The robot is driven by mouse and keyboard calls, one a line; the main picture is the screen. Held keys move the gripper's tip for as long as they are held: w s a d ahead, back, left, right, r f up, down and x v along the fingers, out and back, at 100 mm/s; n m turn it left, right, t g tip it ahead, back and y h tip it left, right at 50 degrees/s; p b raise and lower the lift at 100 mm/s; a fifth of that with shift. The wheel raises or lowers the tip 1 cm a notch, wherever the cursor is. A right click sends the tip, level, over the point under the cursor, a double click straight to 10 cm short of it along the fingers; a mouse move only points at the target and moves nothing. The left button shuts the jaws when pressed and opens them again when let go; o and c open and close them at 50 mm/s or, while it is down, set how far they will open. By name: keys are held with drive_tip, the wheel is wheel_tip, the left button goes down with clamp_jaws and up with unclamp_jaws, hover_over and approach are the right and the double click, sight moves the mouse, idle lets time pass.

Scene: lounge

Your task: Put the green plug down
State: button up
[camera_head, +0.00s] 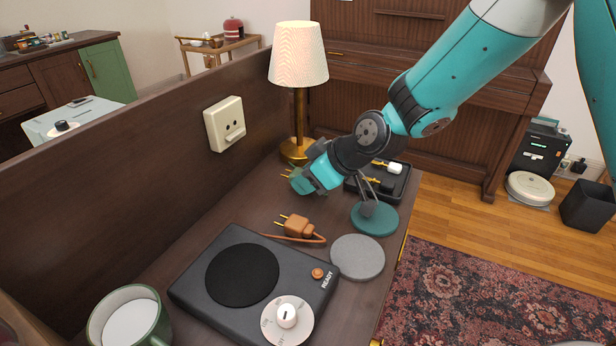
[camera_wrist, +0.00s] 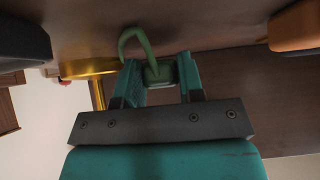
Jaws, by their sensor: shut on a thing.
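The green plug (camera_wrist: 158,72) sits between the two fingers of my gripper (camera_wrist: 156,84) in the wrist view, with a curled green cord beside it. In the head view my gripper (camera_head: 303,180) is over the dark wooden tabletop (camera_head: 265,205), in front of the lamp's gold base. The plug (camera_head: 297,184) is mostly hidden by the fingers there, and its gold pins point left. My gripper is shut on it. I cannot tell whether the plug touches the tabletop.
A brown-orange plug (camera_head: 299,227) with a cord lies nearer. A black tray (camera_head: 403,188) holding plugs, a teal round base (camera_head: 374,220) and a grey disc (camera_head: 357,257) are to the right. A lamp (camera_head: 298,100) stands behind. A black hotplate (camera_head: 205,290) fills the front.

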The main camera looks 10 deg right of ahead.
drive_tip(key=shift+f, duration=0.25)
drive_tip(key=o, duration=0.9)
drive_tip(key=shift+r, duration=0.1)
drive_tip(key=shift+o, duration=0.2)
drive_tip(key=shift+r, duration=0.3)
drive_tip(key=v, duration=1.2)
drive_tip(key=s+d+r+m+g+h, duration=0.1)
drive_tip(key=s+r+m+g, duration=0.1)
drive_tip(key=s, duration=0.9)
drive_tip(key=s+d+r+m+g+h, duration=0.1)
drive_tip(key=s+m+g+h, duration=0.1)
drive_tip(key=s, duration=0.8)
drive_tip(key=shift+s+r+g+p, duration=0.4)
drive_tip(key=shift+g+p, duration=0.05)
drive_tip(key=shift+g, duration=0.05)
